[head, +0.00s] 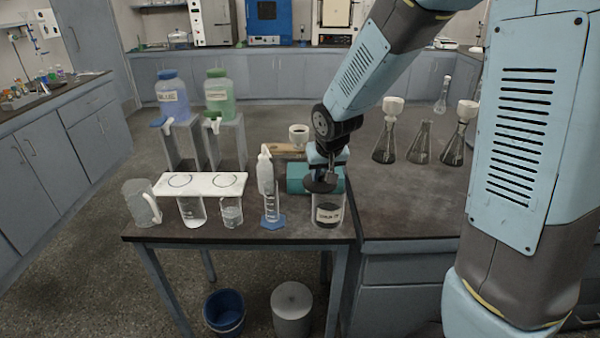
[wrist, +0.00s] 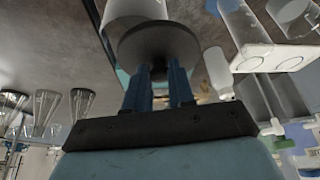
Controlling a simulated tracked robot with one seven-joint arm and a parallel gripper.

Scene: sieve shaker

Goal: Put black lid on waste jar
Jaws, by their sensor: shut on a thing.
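The black lid (head: 320,185) is a dark round disc in the grip of my gripper (head: 330,172). The waste jar (head: 328,211) is a clear glass jar with a white label and dark contents, at the front edge of the bench. The lid is over the jar's mouth in the head view, slightly left of its centre. I cannot tell whether lid and rim touch. The jar shows partly behind the lid in the wrist view (wrist: 135,10).
A teal block (head: 298,178) lies just behind the jar. A white wash bottle (head: 265,170) and a graduated cylinder (head: 271,205) stand to the left. A white rack (head: 203,184) with beakers is further left. Flasks with funnels (head: 385,140) stand at the right back.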

